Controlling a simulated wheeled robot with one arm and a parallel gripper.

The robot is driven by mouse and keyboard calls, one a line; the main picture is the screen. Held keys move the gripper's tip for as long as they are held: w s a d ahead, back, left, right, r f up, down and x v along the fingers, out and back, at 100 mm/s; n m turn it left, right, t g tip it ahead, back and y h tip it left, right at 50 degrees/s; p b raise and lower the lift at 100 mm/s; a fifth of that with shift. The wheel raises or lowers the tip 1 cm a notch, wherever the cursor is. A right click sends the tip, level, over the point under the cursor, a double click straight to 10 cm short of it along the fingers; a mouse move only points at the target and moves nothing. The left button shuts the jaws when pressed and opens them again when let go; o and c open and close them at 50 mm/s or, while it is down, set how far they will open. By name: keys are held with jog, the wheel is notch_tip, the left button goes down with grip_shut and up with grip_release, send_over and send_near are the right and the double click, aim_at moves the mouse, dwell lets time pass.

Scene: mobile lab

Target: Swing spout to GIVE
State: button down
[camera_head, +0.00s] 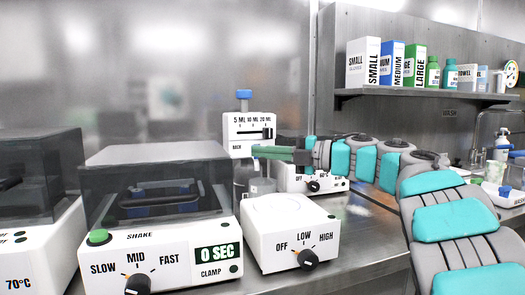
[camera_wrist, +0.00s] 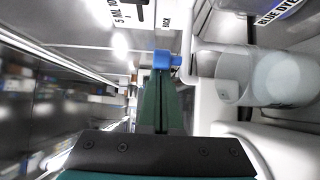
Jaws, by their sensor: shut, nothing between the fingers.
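The white dispenser (camera_head: 240,133) carries a 5, 10 and 20 ML scale and a blue top knob (camera_head: 243,94). In the wrist view a small blue part (camera_wrist: 164,60), which looks like the spout, sits just beyond my fingertips beside a label that seems to read BACK (camera_wrist: 166,18). Its short nub points right, towards a clear beaker (camera_wrist: 285,75). My gripper (camera_wrist: 160,84) is shut and empty, its green fingers together at the blue part; I cannot tell whether they touch. In the head view my gripper (camera_head: 258,152) crosses the dispenser's lower front and hides the spout. No GIVE label is readable.
A shaker (camera_head: 160,245) with a dark clear lid stands front left. A white round-topped device (camera_head: 290,225) with a LOW dial is below my gripper. A shelf (camera_head: 430,91) with boxes is at upper right.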

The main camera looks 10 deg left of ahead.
jog(key=shift+w+d+f+n+g+p, duration=0.1)
jog(key=shift+w+d+n+g+p, duration=0.1)
jog(key=shift+n+g+p, duration=0.25)
dwell(1.1)
